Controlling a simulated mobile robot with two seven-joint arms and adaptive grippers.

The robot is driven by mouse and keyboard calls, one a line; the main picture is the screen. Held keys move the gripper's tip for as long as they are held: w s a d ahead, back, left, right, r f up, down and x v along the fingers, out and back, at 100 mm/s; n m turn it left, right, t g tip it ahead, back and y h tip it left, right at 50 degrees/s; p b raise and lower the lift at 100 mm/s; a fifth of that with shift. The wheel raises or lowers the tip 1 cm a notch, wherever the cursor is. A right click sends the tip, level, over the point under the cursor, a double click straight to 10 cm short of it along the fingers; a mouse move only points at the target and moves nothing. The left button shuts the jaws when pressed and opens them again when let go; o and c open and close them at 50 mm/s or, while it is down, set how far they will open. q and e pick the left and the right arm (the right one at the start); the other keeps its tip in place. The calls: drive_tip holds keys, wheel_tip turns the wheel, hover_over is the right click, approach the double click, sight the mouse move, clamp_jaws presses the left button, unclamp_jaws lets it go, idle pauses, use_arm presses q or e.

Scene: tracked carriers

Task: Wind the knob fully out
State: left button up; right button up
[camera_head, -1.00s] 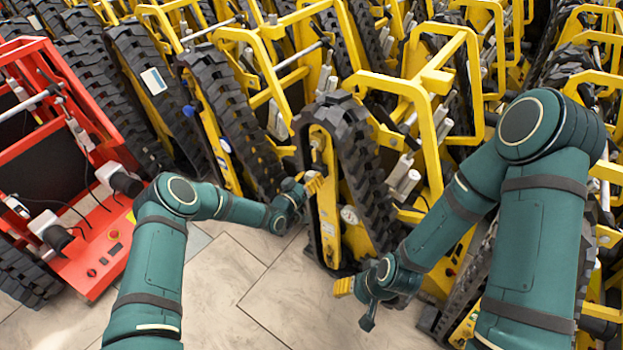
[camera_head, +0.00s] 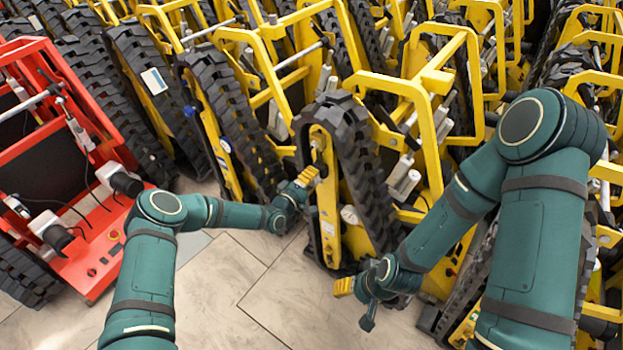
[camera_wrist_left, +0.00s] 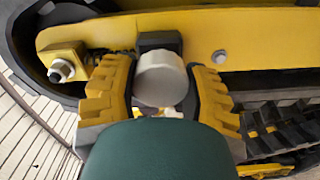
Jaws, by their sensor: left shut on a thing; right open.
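The pale grey, round knob (camera_wrist_left: 160,78) sits in front of a dark block on a yellow side plate (camera_wrist_left: 245,38) in the left wrist view. My left gripper's yellow ribbed fingers (camera_wrist_left: 160,92) stand on either side of the knob, shut on it. In the head view my left gripper (camera_head: 307,177) is at the side of the near yellow tracked carrier (camera_head: 327,205), and the knob cannot be made out there. My right gripper (camera_head: 345,287) is open and empty, low in front of the same carrier.
Black rubber track (camera_head: 360,165) runs around the carrier's side. A red tracked machine (camera_head: 88,235) stands at the left. Rows of yellow carriers fill the back and right. Tiled floor (camera_head: 265,285) is clear between the red machine and the near carrier.

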use_arm(q)
drive_tip(key=n, duration=0.7)
drive_tip(key=shift+a, duration=0.1)
drive_tip(key=n, duration=0.8)
drive_tip(key=shift+f+n, duration=0.1)
drive_tip(key=shift+n, duration=0.2)
drive_tip(key=n, duration=0.3)
drive_tip(key=shift+n, duration=0.3)
drive_tip(key=n, duration=0.3)
drive_tip(key=shift+f+n, duration=0.1)
drive_tip(key=shift+n, duration=0.2)
drive_tip(key=n, duration=0.4)
drive_tip(key=shift+s, duration=0.1)
drive_tip(key=shift+n, duration=1.2)
drive_tip(key=shift+d+n, duration=0.2)
drive_tip(key=shift+n, duration=0.1)
